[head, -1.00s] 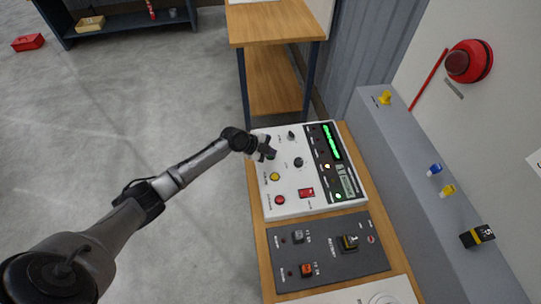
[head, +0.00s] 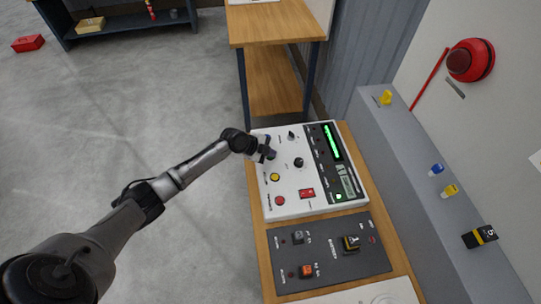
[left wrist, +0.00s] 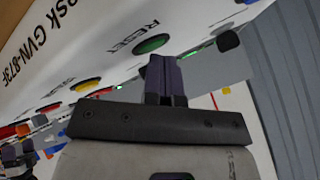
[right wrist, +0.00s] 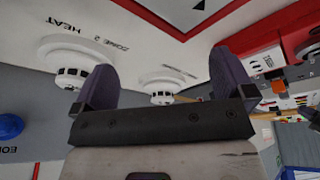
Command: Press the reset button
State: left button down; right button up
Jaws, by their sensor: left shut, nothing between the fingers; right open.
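The white control panel (head: 262,200) lies on the wooden bench. My left gripper (head: 270,154) is shut and empty, its tips down at the panel's left side, above the yellow button (head: 275,177). In the left wrist view the green button (left wrist: 152,43) marked RESET shows right at the tips of the left gripper (left wrist: 161,62); I cannot tell whether they touch it. In the head view the gripper hides this button. My right gripper (right wrist: 165,90) is open and empty, facing a board with white detectors (right wrist: 72,62); it is out of the head view.
The panel also has a red button (head: 280,201), a red switch (head: 307,193), a black knob (head: 299,162) and a green display (head: 332,141). A dark grey panel (head: 330,275) lies nearer. A grey ledge (head: 415,160) runs along the right, below a red bell (head: 470,60).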

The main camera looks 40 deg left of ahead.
aim_at(270, 158)
pick_arm(q)
jog(key=shift+r, duration=0.1)
pick_arm(e)
jog(key=shift+r, duration=0.1)
pick_arm(q)
jog(key=shift+r+p, duration=0.5)
jog(key=shift+r, duration=0.2)
pick_arm(e)
jog(key=shift+a+r, duration=0.1)
jog(key=shift+r, duration=0.25)
pick_arm(q)
jog(key=shift+r+p, duration=0.35)
jog(key=shift+r, duration=0.15)
pick_arm(e)
jog(key=shift+r, duration=0.35)
pick_arm(q)
jog(key=shift+r+p, duration=1.25)
jog(key=shift+r, duration=0.8)
pick_arm(e)
notch_tip(270, 158, up, 3)
jog(key=shift+f, duration=0.2)
